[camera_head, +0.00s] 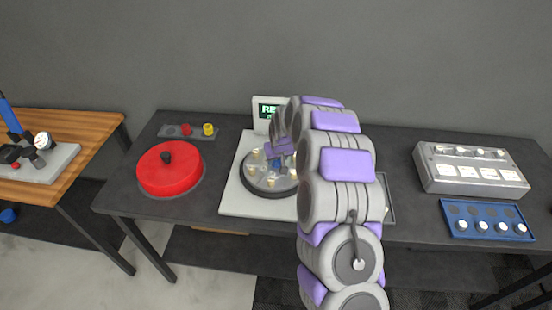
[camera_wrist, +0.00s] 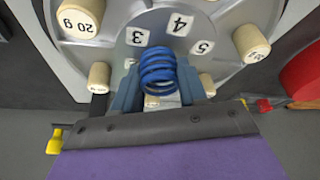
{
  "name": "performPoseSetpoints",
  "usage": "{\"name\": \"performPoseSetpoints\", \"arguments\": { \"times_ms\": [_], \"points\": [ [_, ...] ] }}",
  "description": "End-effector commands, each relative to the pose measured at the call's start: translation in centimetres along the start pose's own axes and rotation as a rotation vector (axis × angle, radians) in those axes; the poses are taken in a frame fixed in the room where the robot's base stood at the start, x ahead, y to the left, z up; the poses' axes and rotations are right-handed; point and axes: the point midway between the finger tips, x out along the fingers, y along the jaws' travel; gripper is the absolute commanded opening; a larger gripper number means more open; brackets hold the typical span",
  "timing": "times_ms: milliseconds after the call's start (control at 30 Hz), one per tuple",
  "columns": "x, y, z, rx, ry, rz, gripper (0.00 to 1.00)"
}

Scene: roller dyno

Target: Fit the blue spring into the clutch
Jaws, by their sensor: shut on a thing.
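The blue spring (camera_wrist: 158,74) stands between my gripper's jaws (camera_wrist: 157,92) in the wrist view, over the clutch. The clutch is a round grey disc (camera_wrist: 200,25) with numbered white labels, 3, 4 and 5 among them. Cream-coloured rollers stand around it, one marked 20 g (camera_wrist: 80,18). In the head view the clutch (camera_head: 262,185) sits on a white base plate, and my gripper (camera_head: 279,152) is above it, partly covered by my arm. Whether the spring touches the disc cannot be told.
A red round drum with a black knob (camera_head: 168,170) stands left of the clutch. Red and yellow caps (camera_head: 197,130) lie behind it. A display (camera_head: 269,112) stands at the back of the base plate. A grey box (camera_head: 468,170) and a blue tray (camera_head: 486,212) are at the right.

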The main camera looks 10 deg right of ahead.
Motion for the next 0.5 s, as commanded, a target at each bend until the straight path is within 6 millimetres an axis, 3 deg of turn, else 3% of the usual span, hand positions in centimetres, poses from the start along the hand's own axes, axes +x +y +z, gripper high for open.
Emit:
{"name": "performPoseSetpoints", "arguments": {
  "times_ms": [500],
  "points": [
    [-0.38,-0.84,-0.26,-0.002,0.000,0.000,0.12]
  ]
}}
